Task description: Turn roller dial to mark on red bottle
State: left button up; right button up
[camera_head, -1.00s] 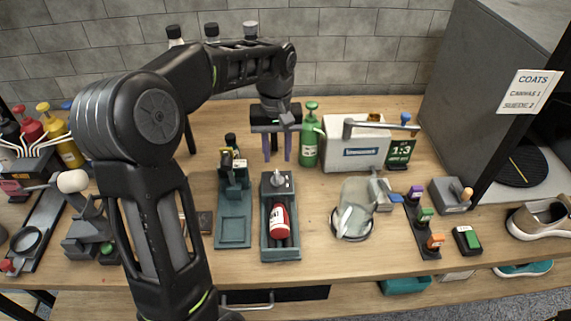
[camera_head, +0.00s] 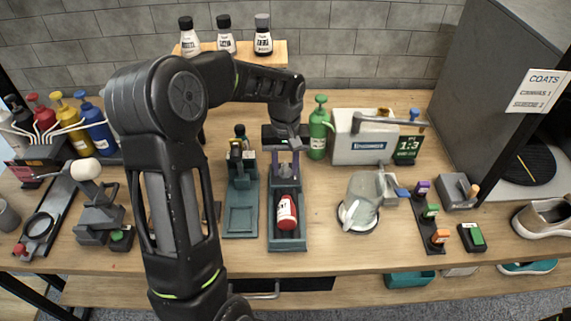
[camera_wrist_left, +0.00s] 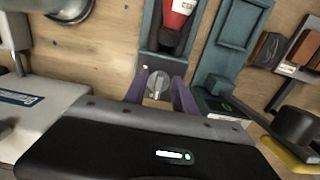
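The red bottle (camera_head: 286,212) with a white label lies in a teal roller cradle (camera_head: 288,245) at the middle of the table. It also shows at the top of the left wrist view (camera_wrist_left: 178,20). The grey roller dial (camera_wrist_left: 157,85) sits at the cradle's far end. My left gripper (camera_head: 286,170) is over that end, its purple fingers on either side of the dial. The fingers look spread, and I cannot tell whether they touch the dial. The mark on the bottle cannot be made out. My right gripper is out of view.
A second teal stand (camera_head: 240,222) is close on the left of the cradle. A green pump bottle (camera_head: 318,130) and a white box (camera_head: 362,148) stand behind on the right. A glass jar (camera_head: 361,200) is right of the cradle. Bare wood lies in front.

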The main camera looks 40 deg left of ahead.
pick_arm(q)
grip_shut()
dwell(0.3)
dwell(0.3)
